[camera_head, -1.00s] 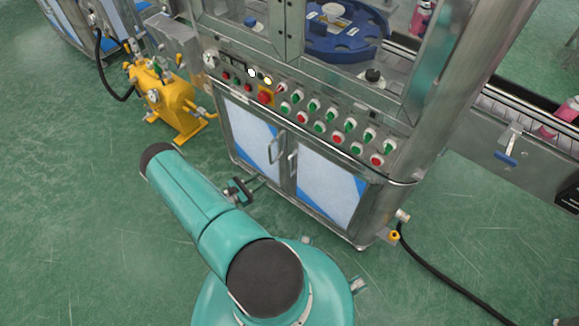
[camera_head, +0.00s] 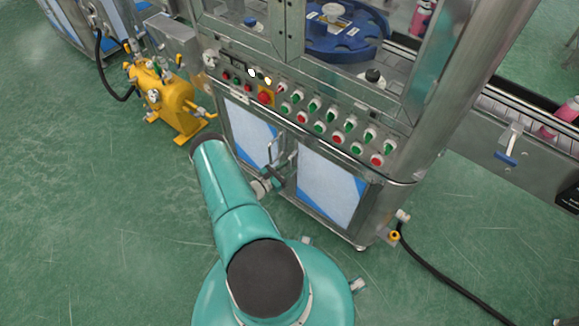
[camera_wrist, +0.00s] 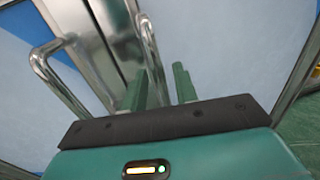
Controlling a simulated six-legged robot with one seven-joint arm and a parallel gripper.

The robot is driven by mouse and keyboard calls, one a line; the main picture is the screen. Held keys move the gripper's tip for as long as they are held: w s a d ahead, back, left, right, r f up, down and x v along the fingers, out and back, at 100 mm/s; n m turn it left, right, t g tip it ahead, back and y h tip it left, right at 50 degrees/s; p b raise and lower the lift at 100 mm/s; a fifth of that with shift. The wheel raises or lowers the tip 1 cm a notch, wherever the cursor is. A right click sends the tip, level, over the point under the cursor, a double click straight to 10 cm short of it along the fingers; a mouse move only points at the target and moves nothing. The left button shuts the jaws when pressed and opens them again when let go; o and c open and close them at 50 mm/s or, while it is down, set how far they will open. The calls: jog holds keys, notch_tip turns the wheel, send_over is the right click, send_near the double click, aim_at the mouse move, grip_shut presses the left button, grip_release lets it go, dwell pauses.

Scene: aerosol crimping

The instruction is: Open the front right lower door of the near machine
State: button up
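The near machine (camera_head: 300,60) is a steel cabinet with two blue-and-white lower doors, both apparently shut. The front right lower door (camera_head: 328,188) also shows at the right of the wrist view (camera_wrist: 240,45). Its upright bar handle (camera_wrist: 148,45) is by the seam between the doors. My gripper (camera_head: 276,178) is at this handle. In the wrist view my gripper (camera_wrist: 159,88) is open, with a green finger on each side of the lower part of the handle. Whether either finger touches it I cannot tell.
The left lower door (camera_head: 252,135) has its own handle (camera_wrist: 60,75), close left of my fingers. A control panel (camera_head: 310,112) with several knobs juts above the doors. A yellow unit (camera_head: 168,100) stands left. A black hose (camera_head: 440,275) lies right. Floor before the doors is mostly clear.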

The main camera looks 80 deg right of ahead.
jog(key=shift+s+d, duration=0.3)
jog(key=shift+d, duration=0.15)
jog(key=shift+c, duration=0.4)
grip_shut()
